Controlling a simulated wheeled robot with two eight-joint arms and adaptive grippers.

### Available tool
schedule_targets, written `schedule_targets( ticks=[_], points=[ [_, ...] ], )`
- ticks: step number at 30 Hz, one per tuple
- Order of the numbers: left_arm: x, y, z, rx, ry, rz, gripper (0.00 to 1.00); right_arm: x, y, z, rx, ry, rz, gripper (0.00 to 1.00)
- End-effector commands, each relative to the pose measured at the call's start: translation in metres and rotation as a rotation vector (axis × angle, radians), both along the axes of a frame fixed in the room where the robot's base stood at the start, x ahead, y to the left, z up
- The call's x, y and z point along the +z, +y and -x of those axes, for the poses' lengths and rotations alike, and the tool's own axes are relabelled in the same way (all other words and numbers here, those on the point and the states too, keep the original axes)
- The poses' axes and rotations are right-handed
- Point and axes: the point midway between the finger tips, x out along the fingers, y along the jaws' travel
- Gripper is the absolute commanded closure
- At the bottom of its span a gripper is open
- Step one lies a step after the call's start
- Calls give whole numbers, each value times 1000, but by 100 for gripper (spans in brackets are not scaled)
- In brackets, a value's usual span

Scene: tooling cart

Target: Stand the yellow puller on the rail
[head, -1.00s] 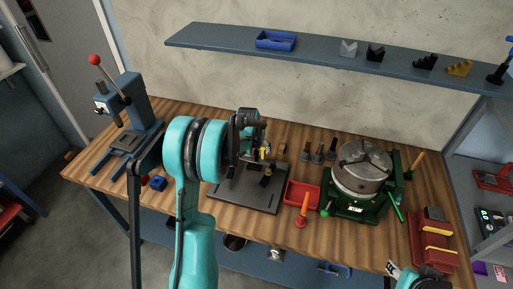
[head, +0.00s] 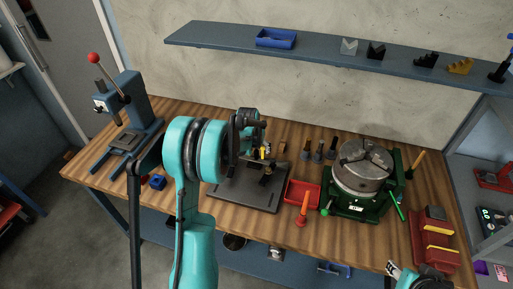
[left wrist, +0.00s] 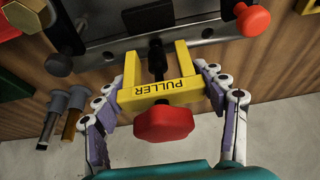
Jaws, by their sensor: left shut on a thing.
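The yellow puller (left wrist: 163,90), a U-shaped frame with a red knob (left wrist: 163,124) and a dark screw, is held in my left gripper (left wrist: 163,88). The finger pads press on both of its sides. In the head view only a small yellow part of the puller (head: 265,152) shows beside my left gripper (head: 258,148); my arm hides the rest. The puller's open arms point toward a dark fixture (left wrist: 200,22) on the bench. I cannot tell the rail apart clearly, nor whether the puller touches it. My right gripper (head: 394,270) is partly cut off at the bottom right.
A dark base plate (head: 225,192) lies below my left gripper. A red tray (head: 291,190), an orange-handled tool (head: 302,214) and a green chuck fixture (head: 350,206) stand to its right. A blue press (head: 130,95) stands at the left. A shelf (head: 210,38) hangs above.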

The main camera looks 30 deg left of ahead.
Motion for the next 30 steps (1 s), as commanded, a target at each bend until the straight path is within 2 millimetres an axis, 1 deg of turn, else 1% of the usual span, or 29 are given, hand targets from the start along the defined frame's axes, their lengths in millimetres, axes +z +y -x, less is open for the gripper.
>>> schedule_targets(
  ticks=[21,30],
  points=[
    [-11,0,0,0,-1,0,82,-10,0,0,0,0,0,60],
    [-12,0,0,0,-1,0,82,-11,0,0,0,0,0,60]
  ],
)
